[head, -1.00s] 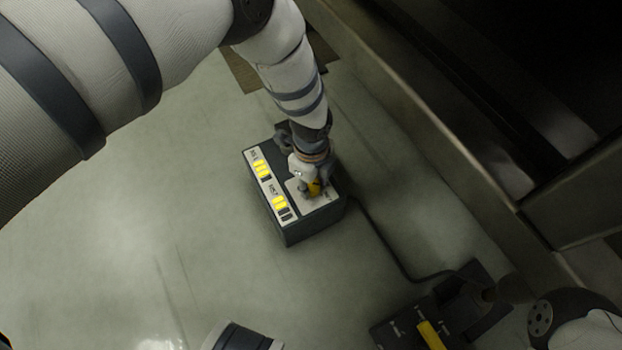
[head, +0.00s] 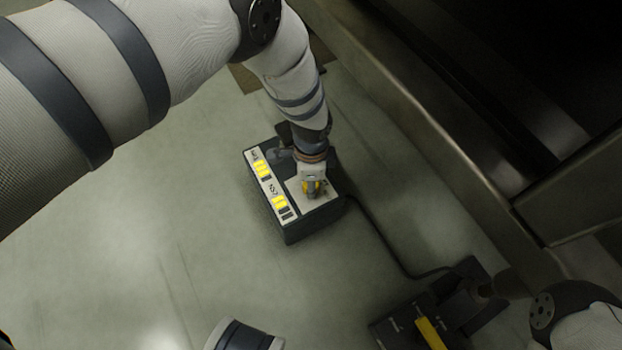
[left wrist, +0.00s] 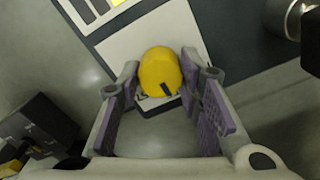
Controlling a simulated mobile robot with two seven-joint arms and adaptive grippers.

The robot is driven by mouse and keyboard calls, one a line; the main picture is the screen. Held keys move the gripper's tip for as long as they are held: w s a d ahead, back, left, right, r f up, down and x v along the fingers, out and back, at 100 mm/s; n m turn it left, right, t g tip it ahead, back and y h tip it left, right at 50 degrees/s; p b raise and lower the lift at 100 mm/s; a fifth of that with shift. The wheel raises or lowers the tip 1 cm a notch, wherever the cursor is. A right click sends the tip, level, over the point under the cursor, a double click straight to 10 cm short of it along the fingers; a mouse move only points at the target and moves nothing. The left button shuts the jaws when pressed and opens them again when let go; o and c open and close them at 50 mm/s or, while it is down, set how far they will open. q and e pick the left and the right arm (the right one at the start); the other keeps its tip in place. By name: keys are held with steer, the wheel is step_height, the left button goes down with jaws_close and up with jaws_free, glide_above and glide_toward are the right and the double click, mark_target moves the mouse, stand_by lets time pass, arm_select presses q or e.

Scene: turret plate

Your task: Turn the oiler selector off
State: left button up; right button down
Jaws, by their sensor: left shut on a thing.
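My left gripper (head: 313,190) reaches down onto that knob from above. In the left wrist view the rounded yellow knob (left wrist: 160,70) with a black mark sits between the two fingertips of my left gripper (left wrist: 157,82), which is shut on it. The lettering beside the knob is mostly hidden or too small to read.
A black cable (head: 385,245) runs from the box to a second dark unit (head: 395,332) with a yellow bar (head: 430,334) at lower right. A metal ledge (head: 450,150) runs diagonally along the right. The pale surface left of the box is clear.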

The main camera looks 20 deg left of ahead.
stand_by(0.4)
arm_select(q)
steer(key=o, duration=1.2)
steer(key=shift+c, duration=0.2)
step_height(320, 180, up, 12)
